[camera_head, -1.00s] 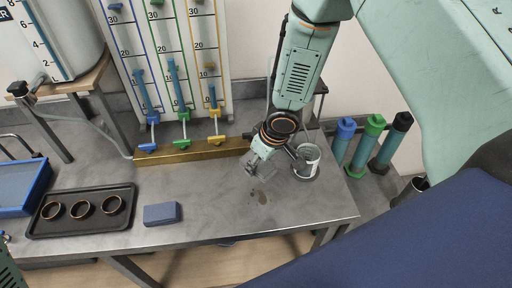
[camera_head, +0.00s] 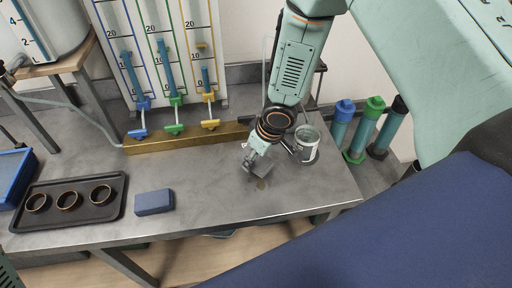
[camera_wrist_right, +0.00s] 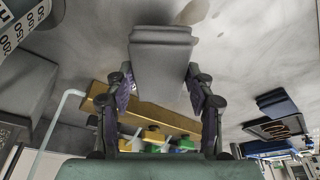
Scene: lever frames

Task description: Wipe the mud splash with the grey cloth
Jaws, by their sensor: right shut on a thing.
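The mud splash (camera_head: 261,185) is a small brown patch on the grey metal table near its front edge. In the wrist view a brown patch (camera_wrist_right: 193,12) shows just beyond the cloth. My right gripper (camera_head: 254,164) is shut on the grey folded cloth (camera_head: 264,170), just behind the splash. The cloth (camera_wrist_right: 162,62) sits between both fingers of my right gripper (camera_wrist_right: 158,95) in the wrist view. Part of the splash may be hidden by the cloth. I cannot tell whether the cloth touches the table. My left gripper is not in view.
A brass bar (camera_head: 185,138) with coloured levers runs along the back. A blue block (camera_head: 154,202) and a black tray (camera_head: 104,213) with three rings lie left. Bare table lies between block and splash.

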